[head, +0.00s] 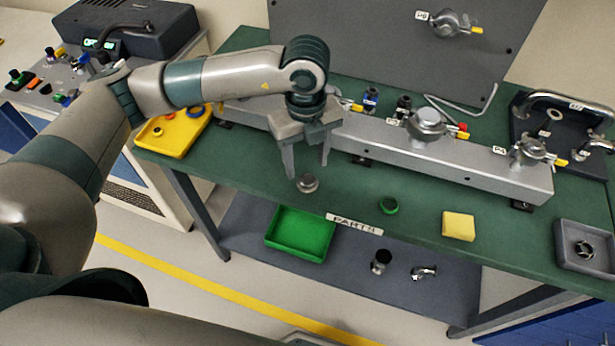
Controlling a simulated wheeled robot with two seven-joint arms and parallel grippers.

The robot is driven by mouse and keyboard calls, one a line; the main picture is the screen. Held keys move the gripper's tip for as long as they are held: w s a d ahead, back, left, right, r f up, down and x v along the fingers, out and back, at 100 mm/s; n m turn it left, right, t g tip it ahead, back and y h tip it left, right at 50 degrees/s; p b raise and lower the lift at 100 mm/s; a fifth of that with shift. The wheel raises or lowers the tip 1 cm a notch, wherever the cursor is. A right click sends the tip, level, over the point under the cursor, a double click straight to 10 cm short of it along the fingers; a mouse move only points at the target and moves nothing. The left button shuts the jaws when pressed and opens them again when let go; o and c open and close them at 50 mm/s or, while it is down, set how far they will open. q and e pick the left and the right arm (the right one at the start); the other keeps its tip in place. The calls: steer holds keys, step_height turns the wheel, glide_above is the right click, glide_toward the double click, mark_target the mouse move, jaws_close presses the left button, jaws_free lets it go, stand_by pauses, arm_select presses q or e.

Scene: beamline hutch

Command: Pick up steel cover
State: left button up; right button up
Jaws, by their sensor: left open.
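A small round steel cover (307,183) lies on the green bench top (340,193) near its front edge, left of the middle. My left gripper (307,171) points down just above it, with its two fingers apart on either side in the picture. The fingers hold nothing, and I cannot tell whether they touch the cover. My right gripper does not show.
A long grey rail (380,145) with valves runs behind the gripper. A green ring (389,206), a yellow block (458,226) and a grey tray (585,263) stand to the right. A yellow tray (172,138) is at left. A green bin (300,232) sits on the lower shelf.

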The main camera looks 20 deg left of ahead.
mark_target(308, 179)
arm_select(q)
steer(key=shift+f, duration=0.1)
steer(key=shift+f, duration=0.1)
steer(key=shift+f+p, duration=0.5)
steer(key=shift+p, duration=0.15)
step_height(308, 179, down, 3)
steer(key=shift+w+d+p, duration=0.1)
steer(key=shift+p, duration=0.7)
steer(key=shift+f, duration=0.5)
steer(key=c, duration=0.9)
